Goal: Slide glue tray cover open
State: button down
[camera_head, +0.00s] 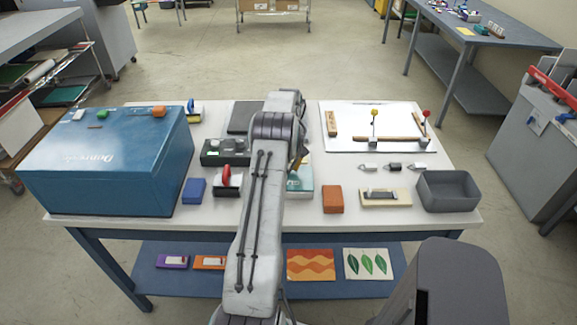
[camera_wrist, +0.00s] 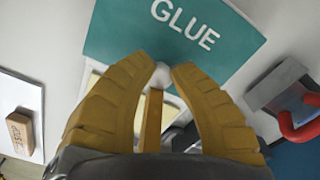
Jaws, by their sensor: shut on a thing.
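The teal cover (camera_wrist: 125,35) marked GLUE lies across the top of the wrist view. A pale tray rim (camera_wrist: 93,78) shows beside its lower edge, partly hidden by my fingers. My gripper (camera_wrist: 161,74) has its two yellow fingertips closed on a small white knob (camera_wrist: 160,78) at the cover's lower edge. In the head view, part of the teal cover (camera_head: 302,184) shows right of my arm, which hides the rest of the tray and most of my gripper.
A red-handled tool (camera_head: 226,180) stands close left of my arm; its red handle (camera_wrist: 298,132) shows in the wrist view. An orange block (camera_head: 333,199) sits to the right. A blue box (camera_head: 105,165) fills the table's left end, and a grey bin (camera_head: 448,192) stands at the right.

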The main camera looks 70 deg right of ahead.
jog(key=shift+f, duration=0.2)
jog(key=c, duration=1)
grip_release()
jog(key=shift+r, duration=0.1)
jog(key=shift+c, duration=0.2)
notch_tip(320, 180, up, 12)
